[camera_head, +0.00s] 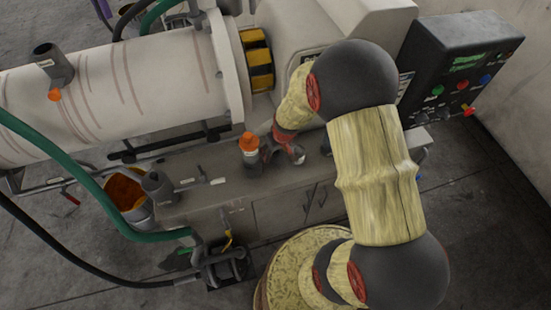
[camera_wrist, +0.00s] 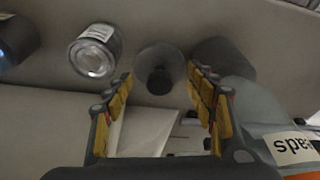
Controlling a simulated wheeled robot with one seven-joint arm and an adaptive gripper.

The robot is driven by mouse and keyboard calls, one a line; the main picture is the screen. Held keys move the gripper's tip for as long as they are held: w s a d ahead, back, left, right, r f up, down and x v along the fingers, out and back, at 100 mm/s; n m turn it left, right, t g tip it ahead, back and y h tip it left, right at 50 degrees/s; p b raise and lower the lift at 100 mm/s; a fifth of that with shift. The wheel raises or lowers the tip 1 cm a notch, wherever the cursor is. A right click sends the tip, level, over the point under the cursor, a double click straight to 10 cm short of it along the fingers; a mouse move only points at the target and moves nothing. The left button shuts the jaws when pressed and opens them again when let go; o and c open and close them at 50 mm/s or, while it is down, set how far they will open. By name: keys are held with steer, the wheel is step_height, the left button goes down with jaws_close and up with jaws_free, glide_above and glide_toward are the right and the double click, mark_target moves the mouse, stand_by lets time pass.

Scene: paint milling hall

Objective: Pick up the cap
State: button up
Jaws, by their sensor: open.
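A dark grey round piece with a darker knob, which looks like the cap (camera_wrist: 160,58), is on the grey bench in the wrist view. It lies ahead of and between my fingertips, with bench showing around it. My gripper (camera_wrist: 160,82) is open, its yellow-padded fingers apart and nothing visibly held between them. In the head view my gripper (camera_head: 283,152) is low over the bench, beside an orange-topped bottle (camera_head: 249,154). I cannot make out the cap in the head view, where my gripper and arm cover part of the bench.
In the wrist view a metal-ended jar (camera_wrist: 94,52) stands left of the cap and a dark cylinder (camera_wrist: 215,58) close on its right. A labelled grey bottle (camera_wrist: 250,105) is near my right finger. The bench (camera_head: 205,205) stands before the large mill drum (camera_head: 130,85).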

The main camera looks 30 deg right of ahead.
steer(key=shift+w+f, duration=0.15)
steer(key=shift+f, duration=0.35)
steer(key=shift+c, duration=0.9)
steer(key=c, duration=0.9)
